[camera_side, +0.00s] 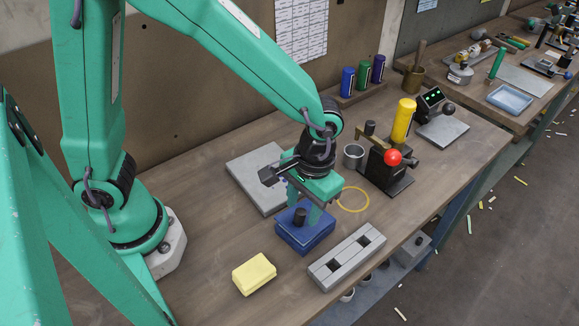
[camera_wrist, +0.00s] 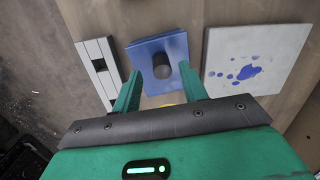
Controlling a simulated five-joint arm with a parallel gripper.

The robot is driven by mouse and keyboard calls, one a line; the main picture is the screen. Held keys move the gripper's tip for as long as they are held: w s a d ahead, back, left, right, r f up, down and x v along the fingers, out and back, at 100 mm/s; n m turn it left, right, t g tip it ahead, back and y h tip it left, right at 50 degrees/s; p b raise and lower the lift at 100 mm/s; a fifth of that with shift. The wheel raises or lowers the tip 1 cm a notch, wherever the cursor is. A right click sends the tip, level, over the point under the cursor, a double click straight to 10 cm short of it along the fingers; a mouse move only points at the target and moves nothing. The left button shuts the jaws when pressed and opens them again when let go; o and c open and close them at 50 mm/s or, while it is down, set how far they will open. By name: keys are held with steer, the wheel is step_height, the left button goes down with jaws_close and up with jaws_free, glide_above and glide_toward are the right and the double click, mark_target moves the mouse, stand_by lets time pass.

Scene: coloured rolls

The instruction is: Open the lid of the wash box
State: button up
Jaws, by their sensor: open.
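The wash box (camera_side: 305,236) is a small blue box on the wooden bench, with its blue lid (camera_wrist: 147,50) on top. A dark round knob (camera_wrist: 161,65) stands up from the middle of the lid; it also shows in the side view (camera_side: 299,217). My gripper (camera_side: 304,207) points down over the box. Its two green fingers are apart, one on each side of the knob, in the wrist view (camera_wrist: 161,76). I cannot tell whether either finger touches the knob. The lid looks shut on the box.
A grey slotted block (camera_side: 347,257) lies right of the box, and a yellow sponge (camera_side: 254,274) in front. A pale plate (camera_wrist: 252,62) with blue stains lies behind. A yellow ring (camera_side: 353,199), metal cup (camera_side: 353,155) and dark stand with a red ball (camera_side: 393,158) are at right.

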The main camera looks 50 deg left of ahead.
mark_target(301, 212)
steer(key=shift+w+d+r, duration=0.1)
steer(key=shift+w+r, duration=0.1)
steer(key=shift+r, duration=1.55)
steer(key=shift+w+d+r, duration=0.1)
steer(key=shift+w+r, duration=0.05)
steer(key=shift+r, duration=1.55)
steer(key=shift+s, duration=0.1)
steer(key=shift+s+a+t+h, duration=0.3)
steer(key=shift+s+a+t, duration=0.1)
steer(key=shift+t, duration=0.1)
steer(key=shift+f, duration=3.9)
jaws_close()
